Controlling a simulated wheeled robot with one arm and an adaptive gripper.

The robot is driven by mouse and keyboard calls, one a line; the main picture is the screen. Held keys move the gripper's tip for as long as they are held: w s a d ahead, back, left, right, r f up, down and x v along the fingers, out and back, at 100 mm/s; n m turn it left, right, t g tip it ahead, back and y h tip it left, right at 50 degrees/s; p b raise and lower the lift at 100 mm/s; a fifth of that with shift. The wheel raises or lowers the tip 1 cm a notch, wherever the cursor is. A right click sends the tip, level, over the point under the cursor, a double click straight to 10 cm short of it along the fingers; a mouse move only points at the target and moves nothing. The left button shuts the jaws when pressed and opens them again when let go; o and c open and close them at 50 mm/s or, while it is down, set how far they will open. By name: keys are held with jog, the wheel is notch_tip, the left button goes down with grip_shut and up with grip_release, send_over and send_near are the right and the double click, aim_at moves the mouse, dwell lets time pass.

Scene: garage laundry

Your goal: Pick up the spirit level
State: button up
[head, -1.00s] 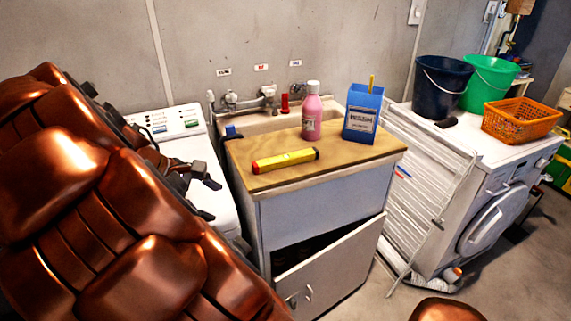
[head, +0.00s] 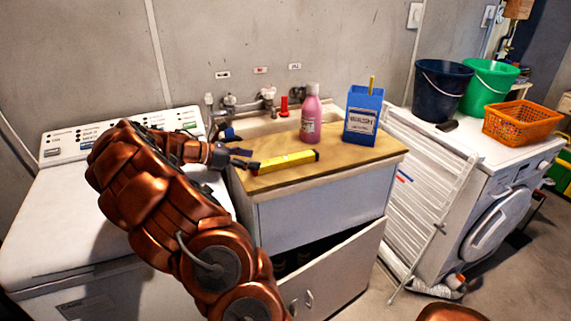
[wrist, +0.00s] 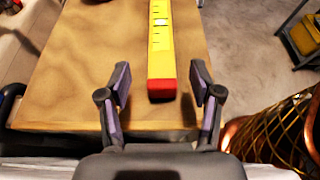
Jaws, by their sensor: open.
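The yellow spirit level (head: 289,161) lies flat on the wooden top of the cabinet. In the wrist view its red end (wrist: 162,88) points at my gripper and its yellow body (wrist: 160,45) runs away from me. My gripper (head: 250,159) is at the left end of the level in the head view. In the wrist view my gripper (wrist: 160,82) is open, with one finger on each side of the level's near end and a gap on both sides. The level's left end is partly hidden by the fingers in the head view.
A pink bottle (head: 311,115) and a blue box (head: 362,117) stand behind the level on the wooden top (head: 353,156). A sink with taps (head: 265,98) lies behind. White machines stand left and right. The cabinet door (head: 340,270) hangs open below.

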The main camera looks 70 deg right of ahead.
aim_at(269, 162)
jog(key=shift+p+x, duration=0.65)
jog(key=shift+x, duration=3)
grip_shut()
